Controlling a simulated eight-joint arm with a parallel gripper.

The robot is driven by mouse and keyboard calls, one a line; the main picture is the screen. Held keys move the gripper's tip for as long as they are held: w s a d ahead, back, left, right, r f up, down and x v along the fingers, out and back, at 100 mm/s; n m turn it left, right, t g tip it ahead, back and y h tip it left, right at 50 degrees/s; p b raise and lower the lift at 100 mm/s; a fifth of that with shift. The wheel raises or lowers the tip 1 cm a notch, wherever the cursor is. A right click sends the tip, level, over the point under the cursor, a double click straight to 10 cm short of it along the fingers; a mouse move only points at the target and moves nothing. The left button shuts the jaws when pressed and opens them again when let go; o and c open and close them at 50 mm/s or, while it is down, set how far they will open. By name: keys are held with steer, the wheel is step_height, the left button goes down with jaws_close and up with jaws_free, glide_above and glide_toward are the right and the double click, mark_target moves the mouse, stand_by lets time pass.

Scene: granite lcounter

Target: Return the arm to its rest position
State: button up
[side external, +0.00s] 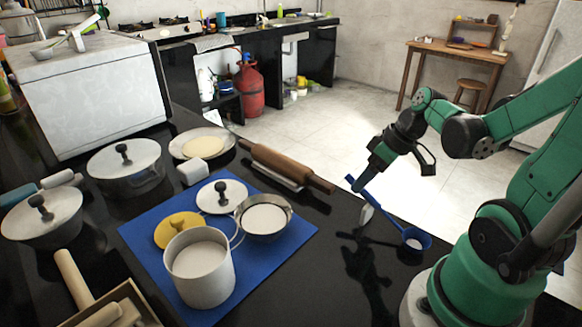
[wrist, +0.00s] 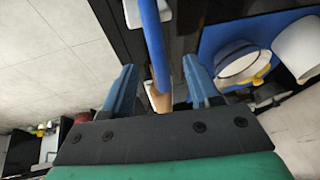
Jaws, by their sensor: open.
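My gripper (side external: 362,180) hangs above the dark counter at its right side, near the blue ladle (side external: 416,239). The ladle has a long blue handle and a round cup with a pale inside. In the wrist view, my gripper's two blue fingers (wrist: 161,82) stand apart. A blue rod (wrist: 150,35), seemingly the ladle handle, shows between them with gaps on both sides. I cannot tell how far above it the fingers are.
A blue mat (side external: 148,240) carries a white pot (side external: 202,275), a small pan (side external: 264,220) and lids. A rolling pin (side external: 285,165) lies behind. Lidded pots (side external: 125,172) and a wooden box (side external: 135,297) stand at left. The air above the counter's right side is clear.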

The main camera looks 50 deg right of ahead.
steer(key=w+a+r+t+h, duration=0.1)
steer(key=w+a+r, duration=0.1)
steer(key=a, duration=0.3)
steer(key=w+a+r+t+h, duration=0.1)
steer(key=w+a+r, duration=0.1)
steer(key=a+r, duration=0.2)
steer(key=shift+a+r+m+t, duration=0.3)
steer(key=shift+a+r+t, duration=0.1)
steer(key=shift+a, duration=0.65)
